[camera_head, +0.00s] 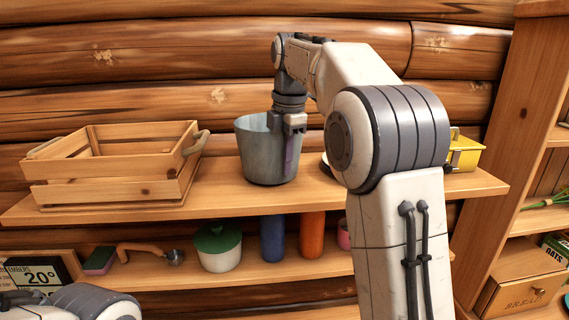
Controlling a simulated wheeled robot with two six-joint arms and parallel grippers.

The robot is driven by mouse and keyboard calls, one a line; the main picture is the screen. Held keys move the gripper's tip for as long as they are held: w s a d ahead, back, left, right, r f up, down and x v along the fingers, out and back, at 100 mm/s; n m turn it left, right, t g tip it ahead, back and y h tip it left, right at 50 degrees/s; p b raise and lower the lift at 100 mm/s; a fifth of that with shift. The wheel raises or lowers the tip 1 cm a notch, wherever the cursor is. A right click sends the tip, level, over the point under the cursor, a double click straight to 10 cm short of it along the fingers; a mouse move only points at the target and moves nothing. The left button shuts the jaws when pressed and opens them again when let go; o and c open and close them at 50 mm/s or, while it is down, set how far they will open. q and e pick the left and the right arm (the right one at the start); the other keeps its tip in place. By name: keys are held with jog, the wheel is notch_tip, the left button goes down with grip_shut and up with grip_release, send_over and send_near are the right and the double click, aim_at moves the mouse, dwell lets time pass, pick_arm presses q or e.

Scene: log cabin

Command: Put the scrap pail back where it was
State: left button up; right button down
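The scrap pail (260,155), a grey metal bucket, stands upright on the upper wooden shelf, or just above it; I cannot tell for sure. My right gripper (290,150) points down at the right side of the pail's rim. One finger shows against the pail's front wall. The other finger is hidden, so whether they are closed on the rim is unclear. My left arm shows only in the bottom left corner, and its gripper is out of view.
On the upper shelf (220,202), a wooden crate (105,192) stands left of the pail and a yellow box (466,153) to the right, partly behind my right arm. The lower shelf holds a green-lidded pot (219,250), a blue cylinder (272,240) and an orange cylinder (312,236).

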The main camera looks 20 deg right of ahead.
jog(key=shift+f, duration=0.3)
jog(key=c, duration=1.4)
grip_release()
jog(key=shift+f, duration=0.15)
jog(key=o, duration=0.3)
